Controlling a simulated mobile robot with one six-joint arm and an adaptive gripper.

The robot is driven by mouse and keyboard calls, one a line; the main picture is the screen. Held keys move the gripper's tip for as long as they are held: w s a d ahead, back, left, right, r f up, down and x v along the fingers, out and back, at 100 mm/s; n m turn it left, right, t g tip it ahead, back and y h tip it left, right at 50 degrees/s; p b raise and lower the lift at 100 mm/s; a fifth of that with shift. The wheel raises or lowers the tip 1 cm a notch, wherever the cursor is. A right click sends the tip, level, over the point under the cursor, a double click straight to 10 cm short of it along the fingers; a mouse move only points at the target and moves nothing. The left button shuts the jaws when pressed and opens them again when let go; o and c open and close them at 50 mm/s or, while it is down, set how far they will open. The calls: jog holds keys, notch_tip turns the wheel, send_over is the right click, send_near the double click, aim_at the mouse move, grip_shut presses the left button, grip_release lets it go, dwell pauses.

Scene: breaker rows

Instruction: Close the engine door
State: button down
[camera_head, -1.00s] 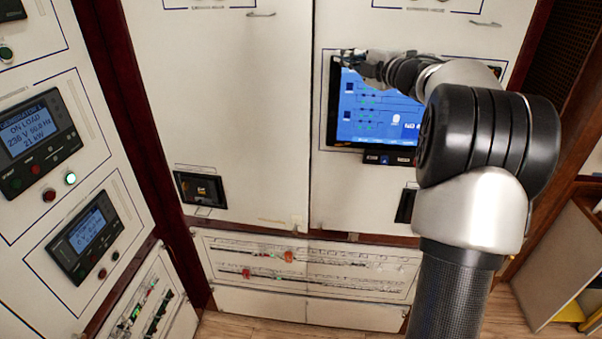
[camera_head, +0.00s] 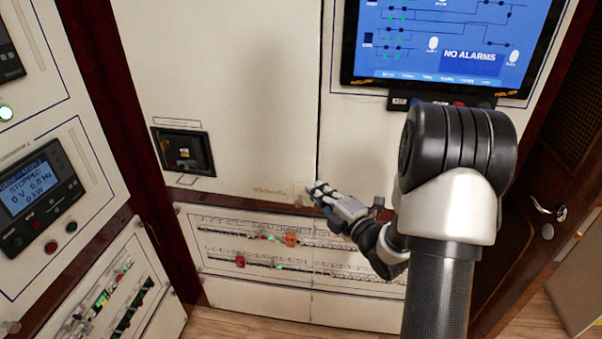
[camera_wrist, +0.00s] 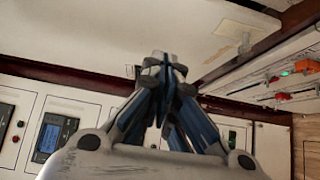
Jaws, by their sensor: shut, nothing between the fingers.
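No door in view carries a readable engine label, so I cannot tell which one is the engine door. A dark wooden door (camera_head: 518,245) with a metal lever handle (camera_head: 546,210) stands at the right in the head view. Two tall white cabinet doors, left (camera_head: 235,70) and right (camera_head: 345,140), meet at a vertical seam. My gripper (camera_head: 318,190) is shut and empty near the bottom of that seam; contact cannot be told. In the wrist view, my gripper's fingers (camera_wrist: 163,68) are together, below a large white panel (camera_wrist: 130,30).
The blue "NO ALARMS" screen (camera_head: 450,40) is on the right cabinet door. A breaker row panel (camera_head: 225,255) lies below the doors. A generator display reading "STOPPED" (camera_head: 30,188) is on the left wall. Wood floor (camera_head: 235,325) shows in front.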

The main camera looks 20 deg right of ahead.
jog(key=shift+w+d+b, duration=0.15)
jog(key=shift+w+b, duration=0.05)
jog(key=shift+w, duration=1.95)
jog(key=shift+w+d+b, duration=0.2)
jog(key=shift+w+b, duration=0.05)
jog(key=shift+w, duration=1.95)
jog(key=shift+w+d+b, duration=0.15)
jog(key=shift+w+b, duration=0.05)
jog(key=shift+w, duration=1.95)
